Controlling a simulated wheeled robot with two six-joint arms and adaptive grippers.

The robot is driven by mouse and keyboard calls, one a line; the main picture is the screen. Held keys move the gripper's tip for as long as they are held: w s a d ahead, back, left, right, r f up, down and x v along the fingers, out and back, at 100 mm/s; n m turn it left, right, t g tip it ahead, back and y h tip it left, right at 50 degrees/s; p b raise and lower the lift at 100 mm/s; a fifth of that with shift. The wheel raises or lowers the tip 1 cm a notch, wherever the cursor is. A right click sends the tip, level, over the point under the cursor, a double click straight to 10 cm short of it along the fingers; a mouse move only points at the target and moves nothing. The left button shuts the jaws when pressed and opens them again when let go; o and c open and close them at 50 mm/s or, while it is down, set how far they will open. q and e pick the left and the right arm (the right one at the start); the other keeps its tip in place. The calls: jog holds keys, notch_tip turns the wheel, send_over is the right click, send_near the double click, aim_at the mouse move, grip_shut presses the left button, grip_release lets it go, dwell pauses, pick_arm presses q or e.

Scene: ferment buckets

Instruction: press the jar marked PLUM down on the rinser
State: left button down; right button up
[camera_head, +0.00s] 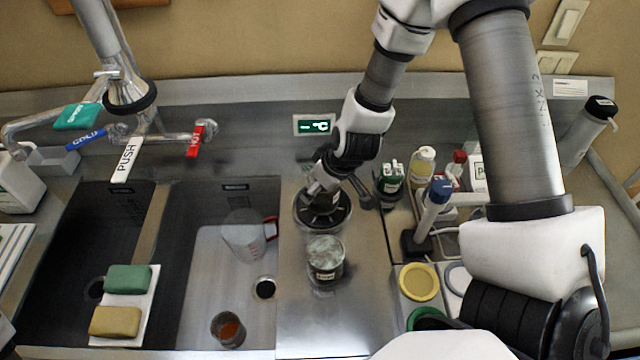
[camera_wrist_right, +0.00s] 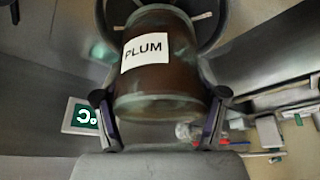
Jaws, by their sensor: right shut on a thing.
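The PLUM jar (camera_wrist_right: 158,70), dark with a white label, is between the two fingers of my right gripper (camera_wrist_right: 160,120), which is shut on it. The jar looks upside down, its label top towards the rinser. The rinser (camera_wrist_right: 212,22) is a black round disc with spokes, at the top of the wrist view. In the head view the rinser (camera_head: 338,219) lies on the counter right of the sink, and my right gripper (camera_head: 320,182) is over it. The jar is mostly hidden there. I cannot tell whether jar and rinser touch. My left gripper is not in view.
Another jar (camera_head: 325,262) stands just in front of the rinser. A jug with a red handle (camera_head: 245,236) and a glass (camera_head: 228,330) are in the sink (camera_head: 205,285) to the left. A display (camera_head: 314,125) is behind.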

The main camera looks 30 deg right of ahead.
jog(key=shift+f+b, duration=0.75)
jog(key=shift+f, duration=0.35)
dwell(1.6)
notch_tip(320, 180, up, 8)
jog(key=p, duration=0.8)
jog(key=shift+r+p, duration=0.15)
jog(key=shift+p, duration=0.15)
jog(key=shift+f, duration=0.2)
